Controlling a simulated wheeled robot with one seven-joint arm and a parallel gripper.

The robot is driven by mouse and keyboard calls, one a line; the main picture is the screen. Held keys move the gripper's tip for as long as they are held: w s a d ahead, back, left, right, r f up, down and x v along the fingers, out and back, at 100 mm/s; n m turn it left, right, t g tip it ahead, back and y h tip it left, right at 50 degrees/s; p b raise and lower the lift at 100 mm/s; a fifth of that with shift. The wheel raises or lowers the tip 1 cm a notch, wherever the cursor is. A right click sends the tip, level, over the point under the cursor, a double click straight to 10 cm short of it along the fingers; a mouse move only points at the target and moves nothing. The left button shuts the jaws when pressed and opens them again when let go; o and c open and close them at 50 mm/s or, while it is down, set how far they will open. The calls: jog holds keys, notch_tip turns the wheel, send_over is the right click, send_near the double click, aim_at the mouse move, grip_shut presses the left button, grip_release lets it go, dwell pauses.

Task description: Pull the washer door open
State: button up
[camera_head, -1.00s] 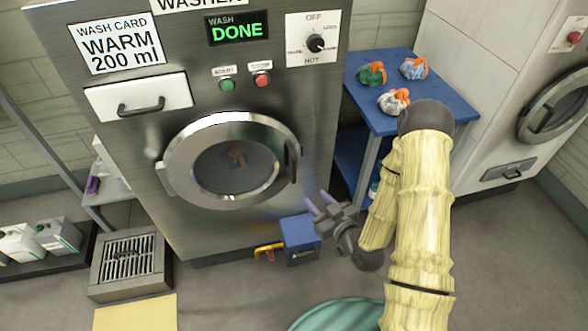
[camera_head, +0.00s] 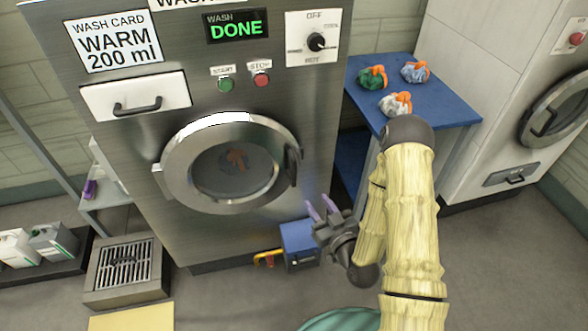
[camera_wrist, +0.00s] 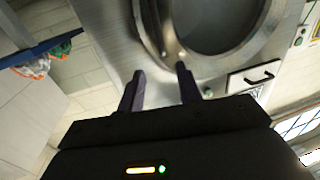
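The washer door (camera_head: 228,163) is a round metal ring with a dark window, closed on the front of the washer (camera_head: 120,90). Its dark handle (camera_head: 292,166) is on the door's right side.
A blue table (camera_head: 440,107) with several tied bundles stands right of the washer. A blue box (camera_head: 300,240) sits on the floor below my gripper. A floor drain (camera_head: 122,266) is at left. The washer display (camera_head: 237,27) reads "WASH DONE".

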aim_at(295, 168)
jog(key=b+x, duration=0.2)
jog(key=x, duration=0.6)
jog(key=b+x, duration=0.3)
jog(key=x, duration=0.5)
jog(key=shift+d+r, duration=0.1)
jog(key=shift+r, duration=0.1)
jog(key=shift+c, duration=0.2)
grip_shut()
